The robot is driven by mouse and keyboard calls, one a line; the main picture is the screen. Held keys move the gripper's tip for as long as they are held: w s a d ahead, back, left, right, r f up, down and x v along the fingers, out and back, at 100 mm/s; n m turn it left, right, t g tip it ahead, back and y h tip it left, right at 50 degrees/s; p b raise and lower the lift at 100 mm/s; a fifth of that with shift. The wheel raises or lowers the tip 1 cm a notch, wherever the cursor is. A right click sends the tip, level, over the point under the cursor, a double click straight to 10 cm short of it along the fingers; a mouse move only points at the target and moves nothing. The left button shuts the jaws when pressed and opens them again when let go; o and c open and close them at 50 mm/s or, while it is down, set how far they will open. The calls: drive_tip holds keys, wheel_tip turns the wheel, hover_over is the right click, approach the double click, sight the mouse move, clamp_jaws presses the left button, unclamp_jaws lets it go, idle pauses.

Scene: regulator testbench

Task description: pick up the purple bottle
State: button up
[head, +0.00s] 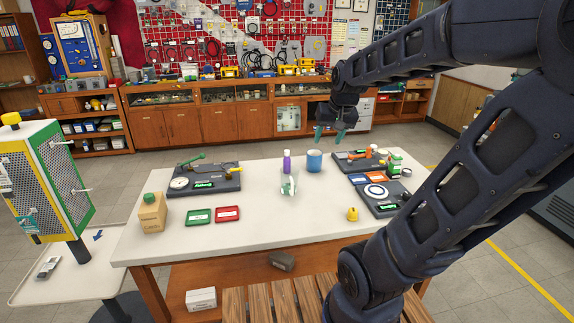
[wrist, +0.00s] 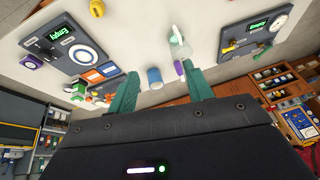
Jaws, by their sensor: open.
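The purple bottle (head: 287,160) stands upright on the white table, toward its far side. A clear, greenish-white bottle (head: 289,185) is in front of it and hides its lower part in the head view. In the wrist view the purple bottle (wrist: 178,67) shows only in part, beside the right-hand finger. A blue cup (head: 314,160) stands just right of it. My gripper (head: 329,135) is open and empty, above and to the right of the purple bottle, near the table's far edge. In the wrist view the blue cup (wrist: 154,77) appears between the fingers (wrist: 160,69).
Testbench boards lie at the table's left (head: 203,183) and right (head: 384,198). A tan bottle (head: 152,213), a green box (head: 199,216), a red box (head: 228,213) and a yellow knob (head: 352,214) are nearer. The table's centre front is clear.

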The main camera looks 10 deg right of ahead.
drive_tip(key=w+a+f+m, duration=0.1)
drive_tip(key=w+f, duration=0.3)
drive_tip(key=w, duration=0.5)
drive_tip(key=w+a+f+m, duration=0.1)
drive_tip(key=w+f, duration=0.3)
drive_tip(key=w, duration=0.5)
drive_tip(key=m+t+h, duration=0.1)
drive_tip(key=t+h, duration=0.1)
drive_tip(key=h, duration=0.1)
approach(287, 155)
drive_tip(key=w, duration=0.2)
drive_tip(key=shift+h, duration=0.3)
drive_tip(key=x, duration=0.5)
drive_tip(key=shift+s+d+f, duration=0.15)
drive_tip(key=shift+s+d, duration=0.05)
drive_tip(key=shift+s, duration=0.1)
drive_tip(key=shift+a+x, duration=0.15)
drive_tip(key=shift+x, duration=1.4)
drive_tip(key=shift+a+x, duration=0.15)
drive_tip(key=shift+x, duration=1.45)
clamp_jaws()
